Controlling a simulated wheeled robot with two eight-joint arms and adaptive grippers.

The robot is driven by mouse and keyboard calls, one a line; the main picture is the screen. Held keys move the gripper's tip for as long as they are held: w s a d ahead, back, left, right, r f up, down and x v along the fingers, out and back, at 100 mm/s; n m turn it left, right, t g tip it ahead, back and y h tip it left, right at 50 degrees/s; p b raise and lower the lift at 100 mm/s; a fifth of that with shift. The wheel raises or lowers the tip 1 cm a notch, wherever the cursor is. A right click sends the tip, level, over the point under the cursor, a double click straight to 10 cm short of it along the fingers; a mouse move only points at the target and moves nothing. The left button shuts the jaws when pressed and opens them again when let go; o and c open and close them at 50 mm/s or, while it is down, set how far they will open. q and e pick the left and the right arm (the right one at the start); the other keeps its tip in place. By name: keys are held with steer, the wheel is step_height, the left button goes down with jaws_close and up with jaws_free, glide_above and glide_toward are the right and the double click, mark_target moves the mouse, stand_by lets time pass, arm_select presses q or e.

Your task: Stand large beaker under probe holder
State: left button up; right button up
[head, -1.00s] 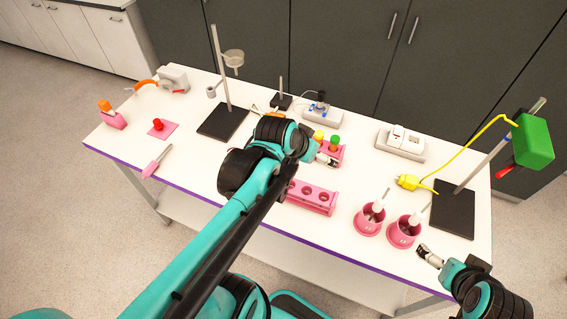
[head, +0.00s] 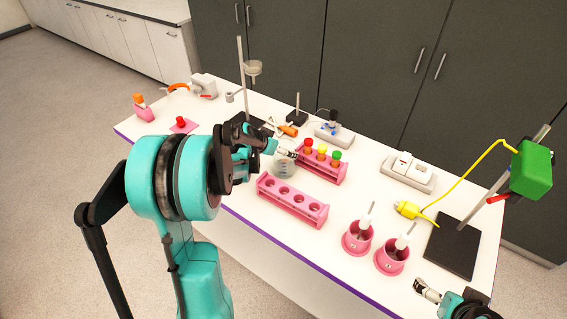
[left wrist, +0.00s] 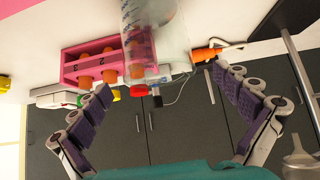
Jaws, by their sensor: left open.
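The large clear beaker (head: 284,166) stands on the white table, partly hidden behind my left gripper, between the stand at left and the pink racks. In the left wrist view the transparent beaker (left wrist: 158,35) shows at the top middle, beyond and between the spread fingertips. My left gripper (head: 285,152) is open at the beaker; its fingers (left wrist: 166,82) do not visibly press on it. A stand with a green box (head: 533,168) and a black base (head: 455,247) at the right may be the probe holder. My right gripper (head: 427,291) is near the front right corner; its opening is unclear.
A white double-topped device (head: 408,172) is behind.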

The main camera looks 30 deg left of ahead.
arm_select(q)
steer(key=x, duration=0.3)
steer(key=shift+w+f+b, duration=0.15)
steer(key=shift+w+b, duration=0.15)
steer(key=shift+c, duration=0.3)
steer(key=shift+d, duration=0.1)
steer(key=c, duration=1.8)
steer(key=shift+c, duration=0.2)
